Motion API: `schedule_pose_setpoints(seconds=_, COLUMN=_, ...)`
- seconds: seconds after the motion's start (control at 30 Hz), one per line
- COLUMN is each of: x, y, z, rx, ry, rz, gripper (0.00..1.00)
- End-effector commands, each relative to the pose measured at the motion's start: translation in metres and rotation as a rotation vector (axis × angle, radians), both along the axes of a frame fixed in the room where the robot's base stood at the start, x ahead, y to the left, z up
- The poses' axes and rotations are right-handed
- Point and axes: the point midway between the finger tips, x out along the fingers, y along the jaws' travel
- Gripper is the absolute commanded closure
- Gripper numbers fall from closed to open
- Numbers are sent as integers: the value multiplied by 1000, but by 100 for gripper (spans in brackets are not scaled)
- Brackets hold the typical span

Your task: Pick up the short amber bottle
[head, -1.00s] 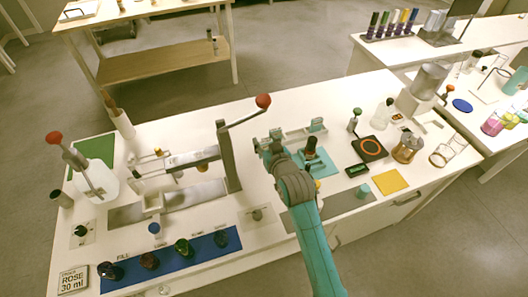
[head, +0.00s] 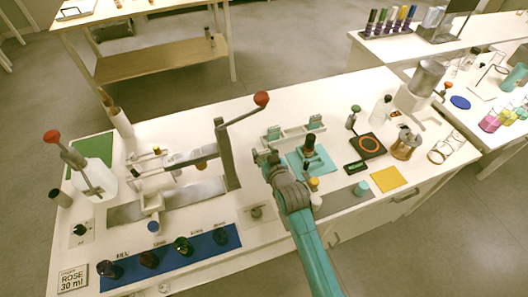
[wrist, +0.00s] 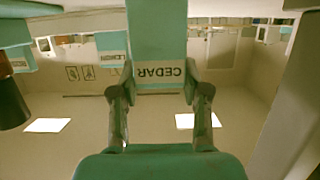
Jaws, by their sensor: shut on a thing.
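My gripper (head: 263,153) is at the left end of a white rack, in front of a teal block (head: 273,132). In the wrist view my gripper (wrist: 160,90) is shut on this teal block (wrist: 157,35), with a finger at each side of its upside-down CEDAR label. A dark, black-capped bottle (head: 308,146) stands upright on a teal mat, right of and apart from my gripper. A small amber bottle (head: 201,164) shows under the lever frame at left. I cannot tell which bottle is the short amber one.
Several dark bottles (head: 184,247) stand in a row on a blue mat (head: 215,249). A lever press (head: 228,155) rises left of my gripper. A second teal block (head: 315,122) is on the rack's right end.

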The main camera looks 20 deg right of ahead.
Motion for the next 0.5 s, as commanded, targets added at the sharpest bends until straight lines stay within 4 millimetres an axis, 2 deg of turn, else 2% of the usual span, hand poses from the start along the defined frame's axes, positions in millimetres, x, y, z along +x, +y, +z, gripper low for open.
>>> schedule_pose_setpoints(seconds=0.4, x=-1, y=0, z=-15, rx=1, ry=12, rz=0, gripper=88)
schedule_pose_setpoints(seconds=0.43, x=-2, y=0, z=-15, rx=1, ry=12, rz=0, gripper=49)
schedule_pose_setpoints(seconds=0.5, x=-2, y=0, z=-16, rx=1, ry=13, rz=0, gripper=32)
